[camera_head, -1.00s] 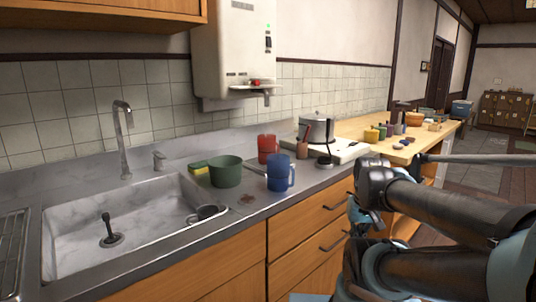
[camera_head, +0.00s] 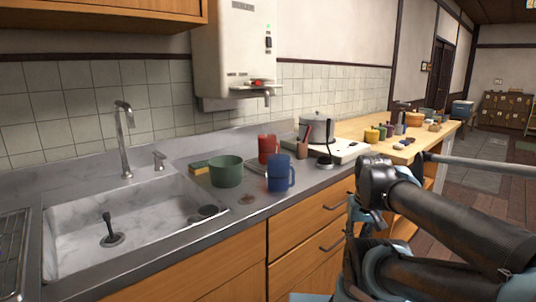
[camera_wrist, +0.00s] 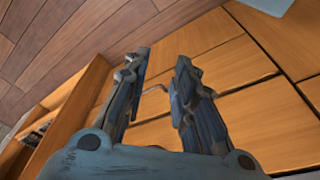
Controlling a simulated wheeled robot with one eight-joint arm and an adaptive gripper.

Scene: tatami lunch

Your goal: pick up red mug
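The red mug (camera_head: 267,147) stands upright on the grey counter near the back wall, below the white water heater. A blue mug (camera_head: 280,173) stands in front of it, slightly to its right, and covers a little of its lower part. My gripper (camera_wrist: 158,62) is open and empty in the wrist view, its fingers apart over the wooden drawer fronts. The red mug is not in the wrist view. In the head view my arm is at the lower right, in front of the drawers and well away from the mug.
A green pot (camera_head: 226,172) stands left of the mugs, beside the sink (camera_head: 75,262). A brown cup (camera_head: 303,149) and a lidded pot (camera_head: 318,128) are to the right. The counter front edge and wooden drawers (camera_wrist: 225,62) lie close to my gripper.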

